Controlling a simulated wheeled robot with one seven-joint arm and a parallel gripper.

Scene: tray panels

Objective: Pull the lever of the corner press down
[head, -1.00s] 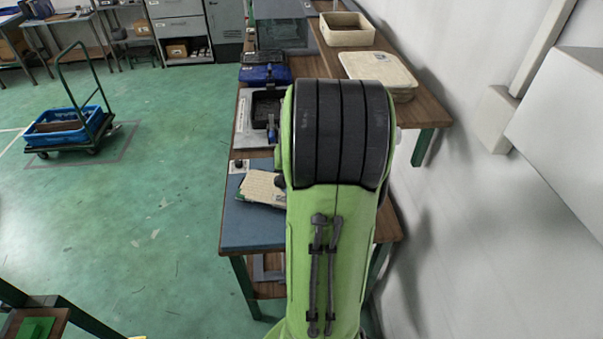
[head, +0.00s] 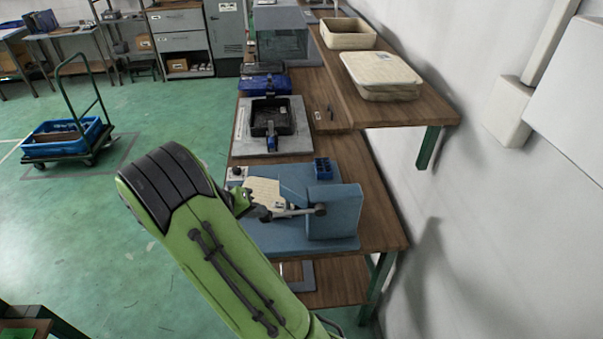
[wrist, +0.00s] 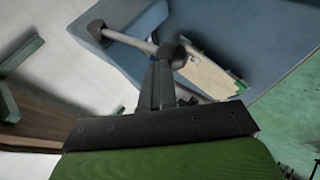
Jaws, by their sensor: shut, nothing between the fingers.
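The corner press has a blue upright block (head: 338,212) on a blue base at the near end of the bench. Its lever (head: 292,212) is a grey rod running left from a dark pivot on the block. In the wrist view the lever (wrist: 128,40) ends in a dark knob (wrist: 172,52). My gripper (wrist: 160,68) is shut and empty, its fingertips right by the knob; I cannot tell whether they touch. A cream panel (head: 264,190) lies on the press base, partly behind the lever, and it also shows in the wrist view (wrist: 212,78).
Farther back are a black tray fixture (head: 271,117) and a blue case (head: 264,84). Cream containers (head: 380,74) sit on a raised shelf at right, near the white wall. Open green floor lies left of the bench.

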